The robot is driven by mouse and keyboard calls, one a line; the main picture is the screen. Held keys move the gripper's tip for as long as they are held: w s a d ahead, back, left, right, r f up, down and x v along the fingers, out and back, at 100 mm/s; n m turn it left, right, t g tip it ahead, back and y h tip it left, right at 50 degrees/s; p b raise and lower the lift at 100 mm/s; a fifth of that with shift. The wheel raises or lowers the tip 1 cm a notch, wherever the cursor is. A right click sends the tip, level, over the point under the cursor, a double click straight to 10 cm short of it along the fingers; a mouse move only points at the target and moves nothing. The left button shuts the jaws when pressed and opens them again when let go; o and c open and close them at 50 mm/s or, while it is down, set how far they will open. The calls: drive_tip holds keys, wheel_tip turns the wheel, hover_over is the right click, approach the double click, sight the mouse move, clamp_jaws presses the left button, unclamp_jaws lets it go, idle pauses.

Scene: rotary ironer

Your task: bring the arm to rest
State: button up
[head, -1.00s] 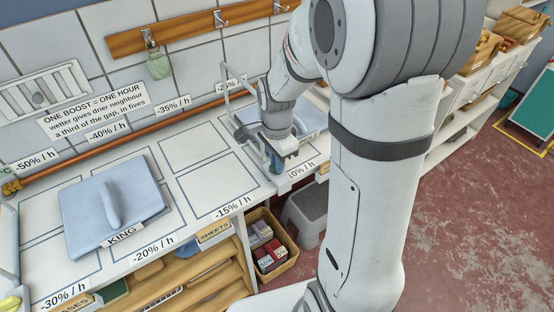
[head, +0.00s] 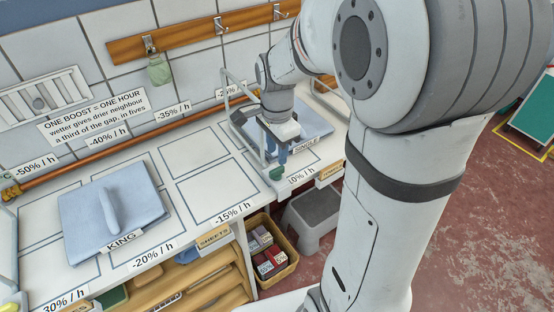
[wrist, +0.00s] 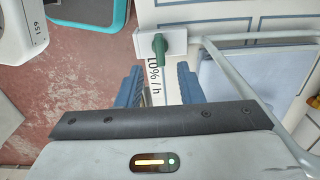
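My gripper (head: 279,157) is open and empty, pointing down over the front edge of the worktop near the "10% / h" label. Its two blue fingers (wrist: 161,84) stand apart in the wrist view. A small green knob (head: 277,173) lies just beyond the fingertips; in the wrist view this green knob (wrist: 160,46) sits on a white plate, with no finger visibly touching it. A grey tube frame (head: 229,88) stands beside my gripper. The folded blue cloth labelled SINGLE (head: 312,124) lies behind, partly hidden by my arm.
A folded blue cloth labelled KING (head: 140,205) lies on the left of the worktop (head: 207,168). Marked rectangles between the cloths are bare. Below are a box of small packs (head: 268,262) and a grey step stool (head: 312,213). A rail with hooks (head: 190,38) runs along the wall.

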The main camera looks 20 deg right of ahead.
drive_tip(key=shift+r, duration=0.75)
drive_tip(key=shift+s+r+n, duration=0.15)
drive_tip(key=shift+s+n, duration=0.05)
drive_tip(key=shift+n, duration=0.1)
drive_tip(key=s+r+n+t, duration=0.2)
drive_tip(key=s+r+n, duration=0.1)
drive_tip(key=s+n, duration=1)
drive_tip(key=shift+s+r+n+t, duration=0.15)
drive_tip(key=shift+s+n+t, duration=0.25)
drive_tip(key=shift+n, duration=0.1)
drive_tip(key=shift+d, duration=0.1)
